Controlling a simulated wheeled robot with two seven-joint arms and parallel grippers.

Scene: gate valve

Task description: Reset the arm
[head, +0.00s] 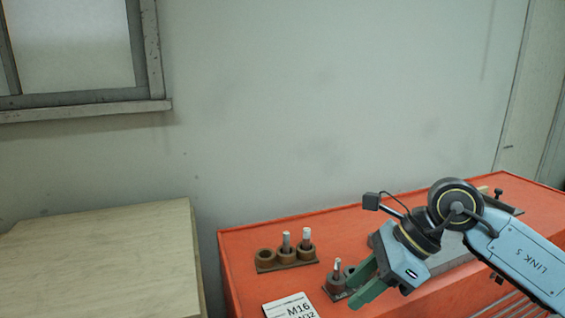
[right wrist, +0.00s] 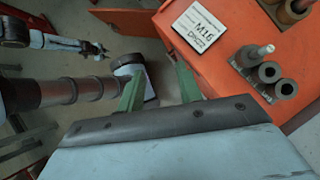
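My right gripper (head: 365,286) hangs over the front edge of the orange table, just right of a small brown holder (head: 337,280). In the right wrist view its two green fingers (right wrist: 160,88) stand apart, with nothing held between them. The right arm reaches in from the right in the head view. My left gripper does not show in the head view. In the right wrist view a small, dark arm end (right wrist: 95,48) at upper left may be it, too small to read its state.
The orange table (head: 240,249) carries a brown rack (head: 285,262) with pegs in some sockets and a white M16 card (head: 288,306). The card also shows in the right wrist view (right wrist: 200,26). A wooden tabletop (head: 100,255) stands left, across a gap. A wall is behind.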

